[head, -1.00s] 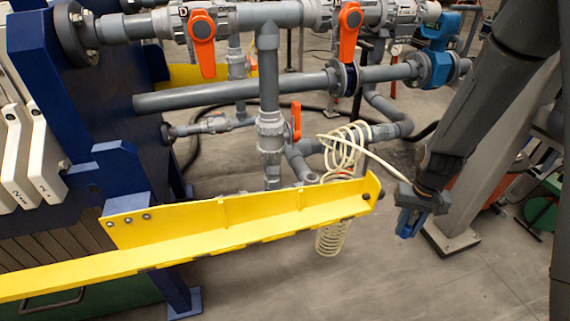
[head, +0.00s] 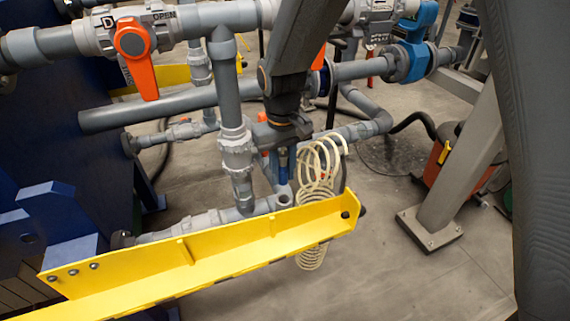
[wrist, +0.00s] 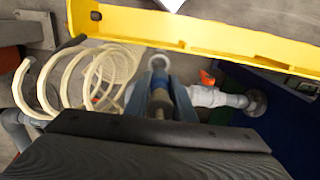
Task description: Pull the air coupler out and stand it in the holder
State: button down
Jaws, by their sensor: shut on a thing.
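My gripper (head: 284,172) points down just behind the yellow beam in the head view. Its blue fingers also show in the wrist view (wrist: 162,97), shut on the air coupler (wrist: 159,104), a small dull metal piece between them. The cream coiled hose (head: 320,170) hangs to the right of my gripper. A grey round cup (head: 285,195), apparently the holder, stands at the beam's far side just below my fingertips. In the wrist view its rim (wrist: 158,60) shows just beyond the fingers. I cannot tell whether the coupler touches it.
The yellow beam (head: 200,257) runs in front of the cup, with hose coils close to its right end. A grey vertical pipe (head: 234,130) stands close left of my gripper. An orange-handled valve (head: 136,55) is at upper left.

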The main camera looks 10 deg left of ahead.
jog(key=shift+w+d+f+b, duration=0.1)
jog(key=shift+d+f+b, duration=0.05)
jog(key=shift+f+b, duration=2.55)
jog(key=shift+f, duration=0.3)
jog(key=shift+p, duration=0.55)
jog(key=shift+f+b, duration=0.3)
jog(key=shift+f, duration=0.35)
jog(key=c, duration=1.4)
grip_release()
jog(key=shift+c, duration=0.2)
